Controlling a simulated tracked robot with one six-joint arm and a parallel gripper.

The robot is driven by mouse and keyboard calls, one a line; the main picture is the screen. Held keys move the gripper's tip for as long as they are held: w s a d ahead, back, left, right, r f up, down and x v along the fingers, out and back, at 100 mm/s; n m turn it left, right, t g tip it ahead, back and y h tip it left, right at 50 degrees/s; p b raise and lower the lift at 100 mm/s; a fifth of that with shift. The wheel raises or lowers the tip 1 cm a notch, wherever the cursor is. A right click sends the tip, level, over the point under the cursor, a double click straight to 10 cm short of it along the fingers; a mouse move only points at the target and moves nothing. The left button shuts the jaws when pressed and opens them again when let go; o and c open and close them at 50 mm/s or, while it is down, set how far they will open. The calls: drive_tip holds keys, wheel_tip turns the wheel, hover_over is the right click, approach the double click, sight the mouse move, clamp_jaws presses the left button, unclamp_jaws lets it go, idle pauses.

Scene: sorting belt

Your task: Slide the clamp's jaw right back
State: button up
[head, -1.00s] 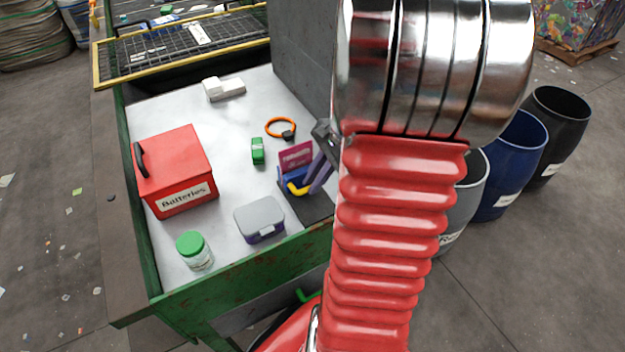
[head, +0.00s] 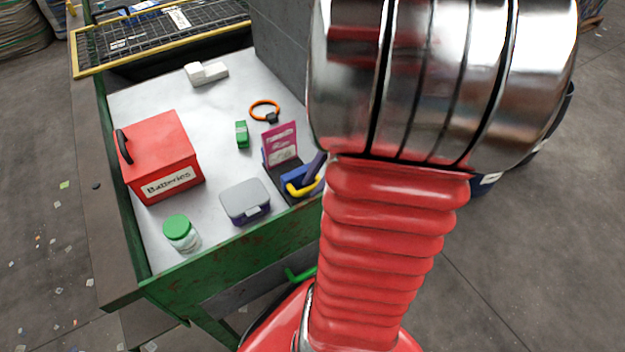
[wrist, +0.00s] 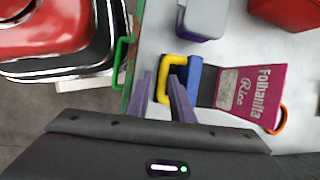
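The clamp is a blue jaw (head: 294,177) with a yellow handle (head: 306,188) on a dark base plate (wrist: 207,84) at the table's front edge. In the wrist view, the blue jaw (wrist: 194,76) faces a magenta packet (wrist: 247,95), which stands upright in the head view (head: 280,145). My gripper (wrist: 162,78) has its two purple fingers apart. One leg of the yellow handle (wrist: 163,68) shows between the fingertips; I cannot tell whether they touch it. In the head view, my red arm hides most of the gripper, leaving a purple finger (head: 317,168) beside the handle.
A grey-lidded box (head: 246,200), a green-capped jar (head: 180,233), a red battery box (head: 160,155), a green object (head: 242,134) and an orange ring (head: 265,110) lie left of the clamp. A green hook (wrist: 121,62) sticks out at the table edge (wrist: 136,45).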

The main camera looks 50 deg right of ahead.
drive_tip(key=shift+o, duration=1.2)
drive_tip(key=v, duration=1.3)
drive_tip(key=shift+d+r, duration=0.15)
drive_tip(key=shift+r, duration=0.15)
